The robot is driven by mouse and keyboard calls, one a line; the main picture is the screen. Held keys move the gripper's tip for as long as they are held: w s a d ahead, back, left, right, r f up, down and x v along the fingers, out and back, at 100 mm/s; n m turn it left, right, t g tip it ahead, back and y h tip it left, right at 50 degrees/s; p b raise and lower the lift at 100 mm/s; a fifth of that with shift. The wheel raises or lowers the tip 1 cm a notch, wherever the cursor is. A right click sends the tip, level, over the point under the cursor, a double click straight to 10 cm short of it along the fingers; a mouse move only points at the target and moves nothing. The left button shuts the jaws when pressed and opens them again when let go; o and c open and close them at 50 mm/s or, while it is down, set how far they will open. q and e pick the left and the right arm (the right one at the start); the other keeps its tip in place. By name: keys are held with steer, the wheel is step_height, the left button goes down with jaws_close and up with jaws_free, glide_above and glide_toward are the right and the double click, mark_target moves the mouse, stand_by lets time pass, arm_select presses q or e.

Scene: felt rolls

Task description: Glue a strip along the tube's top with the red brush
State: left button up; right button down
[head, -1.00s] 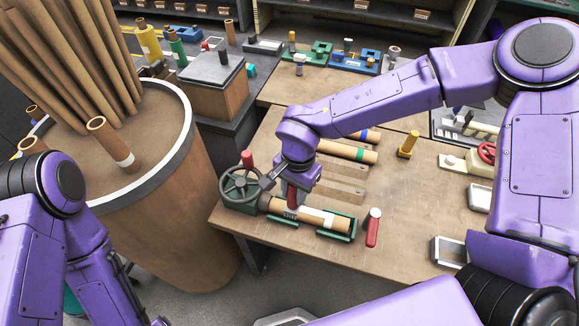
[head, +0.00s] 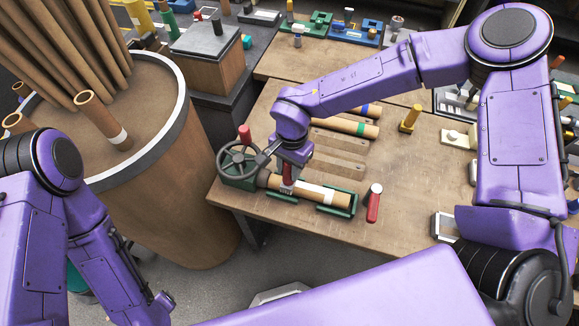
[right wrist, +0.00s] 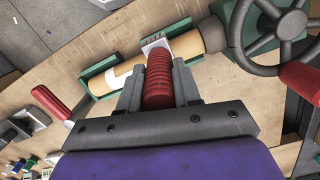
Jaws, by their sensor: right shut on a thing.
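The tube (head: 325,193), cardboard brown with a white band, lies in a green cradle (head: 337,204) near the bench's front edge. It also shows in the right wrist view (right wrist: 187,45). My right gripper (head: 290,168) is over the tube's left part, close to the handwheel. It is shut on the red brush (head: 287,174), whose ribbed red handle (right wrist: 158,85) stands between the fingers in the right wrist view. The brush's pale lower end (right wrist: 154,42) is at the tube's top; I cannot tell whether it touches. My left gripper is out of view.
A dark handwheel (head: 238,161) with a red knob stands left of the tube. A red-handled tool (head: 374,203) lies right of the cradle. Grey-brown blocks and banded tubes (head: 345,127) lie behind. A large drum (head: 178,190) with upright tubes stands left of the bench.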

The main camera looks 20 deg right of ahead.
steer(key=shift+w+f, duration=0.25)
steer(key=shift+w, duration=0.2)
steer(key=shift+s, duration=0.5)
steer(key=shift+w+f, duration=0.25)
steer(key=shift+f, duration=0.05)
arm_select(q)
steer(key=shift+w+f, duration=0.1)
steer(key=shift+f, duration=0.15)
arm_select(e)
steer(key=shift+s, duration=0.1)
arm_select(q)
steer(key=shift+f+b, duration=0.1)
steer(key=shift+b, duration=0.2)
arm_select(e)
steer(key=shift+f, duration=0.25)
steer(key=shift+w+d+r+p, duration=0.15)
steer(key=shift+w+p, duration=0.1)
steer(key=shift+p, duration=0.05)
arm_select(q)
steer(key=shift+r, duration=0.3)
arm_select(e)
steer(key=shift+s, duration=0.15)
